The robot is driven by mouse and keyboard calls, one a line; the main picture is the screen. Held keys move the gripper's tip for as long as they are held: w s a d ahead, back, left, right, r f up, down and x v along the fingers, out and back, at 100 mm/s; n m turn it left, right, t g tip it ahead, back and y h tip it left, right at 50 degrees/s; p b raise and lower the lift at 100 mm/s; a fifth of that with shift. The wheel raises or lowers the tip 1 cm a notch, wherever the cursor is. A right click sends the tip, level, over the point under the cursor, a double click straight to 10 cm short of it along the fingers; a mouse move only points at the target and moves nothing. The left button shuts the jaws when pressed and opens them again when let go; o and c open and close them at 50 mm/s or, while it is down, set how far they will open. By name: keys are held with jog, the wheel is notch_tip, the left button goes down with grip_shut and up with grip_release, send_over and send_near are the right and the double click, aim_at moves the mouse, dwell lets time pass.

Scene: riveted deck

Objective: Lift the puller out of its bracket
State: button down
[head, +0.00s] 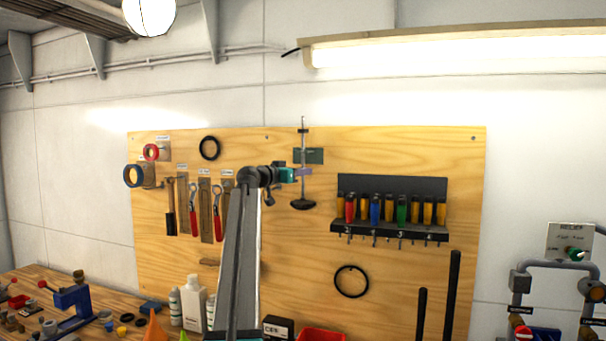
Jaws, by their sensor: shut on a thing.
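The puller is a thin grey upright rod with a small crosspiece near its top and a dark, wide foot (303,204) at its lower end. It stands upright in front of the wooden pegboard, near the board's middle. A dark green bracket plate (316,156) is behind the upper part of the rod. My gripper (303,173) reaches in from the left and is shut on the puller's rod, just below the bracket. The fingertips are small in view. I cannot tell whether the rod is still seated in the bracket.
A black rack (392,186) of colored screwdrivers is close on the right. Pliers (193,209) and a hammer (171,210) hang on the left. A black ring (351,281) hangs below. Bottles (194,302) stand on the bench.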

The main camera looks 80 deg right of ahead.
jog(key=w+a+b, duration=0.2)
jog(key=a+b, duration=0.1)
jog(key=a, duration=0.6)
jog(key=w+a+b, duration=0.1)
jog(key=a+b, duration=0.2)
jog(key=a, duration=0.7)
jog(key=shift+w+a+r+b, duration=0.15)
jog(key=shift+w+r+b, duration=0.2)
jog(key=shift+w+r, duration=0.05)
